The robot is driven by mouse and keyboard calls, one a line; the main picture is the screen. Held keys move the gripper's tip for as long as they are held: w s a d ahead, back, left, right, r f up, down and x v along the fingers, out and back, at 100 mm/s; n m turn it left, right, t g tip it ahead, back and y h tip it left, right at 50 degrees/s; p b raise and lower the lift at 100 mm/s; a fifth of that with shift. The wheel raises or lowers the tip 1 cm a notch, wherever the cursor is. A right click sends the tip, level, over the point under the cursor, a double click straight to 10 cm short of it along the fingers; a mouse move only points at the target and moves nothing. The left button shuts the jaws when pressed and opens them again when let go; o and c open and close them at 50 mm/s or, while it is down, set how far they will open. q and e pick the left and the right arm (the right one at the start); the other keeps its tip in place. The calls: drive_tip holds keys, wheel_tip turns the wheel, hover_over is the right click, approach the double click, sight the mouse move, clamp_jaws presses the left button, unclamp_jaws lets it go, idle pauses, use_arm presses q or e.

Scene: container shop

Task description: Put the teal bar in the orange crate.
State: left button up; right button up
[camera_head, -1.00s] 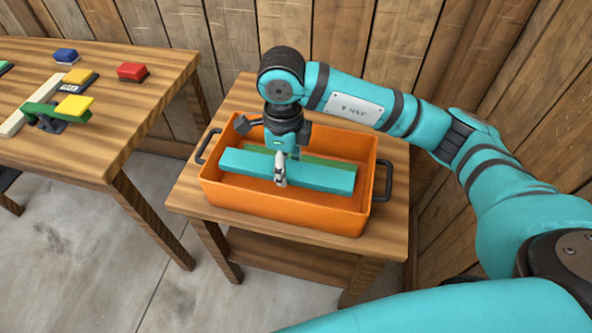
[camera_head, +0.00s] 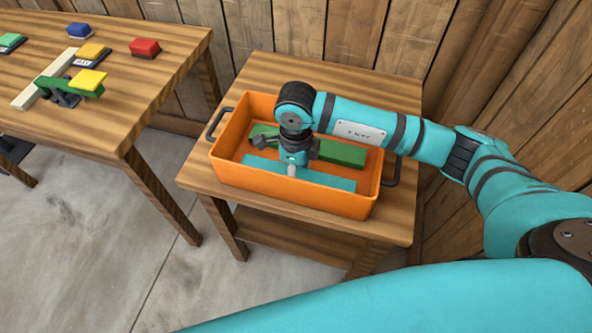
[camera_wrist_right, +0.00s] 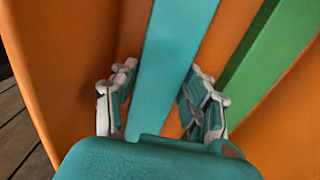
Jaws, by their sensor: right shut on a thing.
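The teal bar (camera_head: 327,179) lies lengthwise inside the orange crate (camera_head: 290,204), low down near its front wall. My right gripper (camera_head: 291,170) reaches down into the crate from above and is shut on the bar near its middle. In the right wrist view the teal bar (camera_wrist_right: 172,55) runs between the two fingers of my right gripper (camera_wrist_right: 163,100). Whether the bar touches the crate floor is hidden. My left gripper is not in view.
A green bar (camera_head: 340,153) lies in the crate behind the teal one. The crate stands on a small wooden table (camera_head: 395,228) by a plank wall. A larger table (camera_head: 150,75) at left holds coloured blocks and a small balance (camera_head: 68,92).

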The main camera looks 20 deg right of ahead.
drive_tip(key=shift+f, duration=0.2)
drive_tip(key=o, duration=1.1)
drive_tip(key=shift+r, duration=0.1)
drive_tip(key=shift+c, duration=0.2)
wheel_tip(320, 180, up, 12)
drive_tip(key=shift+r+b, duration=0.15)
drive_tip(key=shift+b, duration=0.3)
